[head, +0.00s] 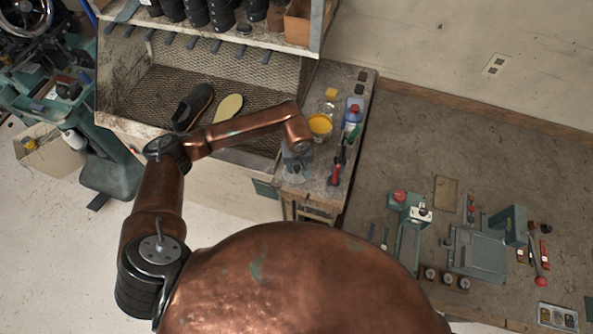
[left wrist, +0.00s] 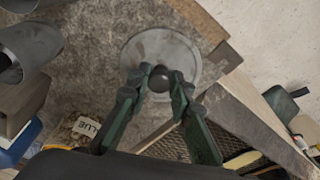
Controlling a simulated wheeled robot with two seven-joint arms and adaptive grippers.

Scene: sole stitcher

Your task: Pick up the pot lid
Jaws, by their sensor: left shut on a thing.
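The pot lid is a round grey disc (left wrist: 150,48) with a dark round knob (left wrist: 160,78), seen from above in the left wrist view. My left gripper (left wrist: 158,84) has its two green fingers closed on the knob, one on each side. In the head view my left gripper (head: 297,158) points down over the near end of the narrow workbench (head: 318,192). The lid shows there only as a small greyish shape below the gripper. I cannot tell whether it touches the bench. My right gripper is not in view.
A mesh tray (head: 150,85) holds a dark shoe (head: 192,106) and a sole (head: 229,107). A larger bench (head: 400,140) with machines lies right.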

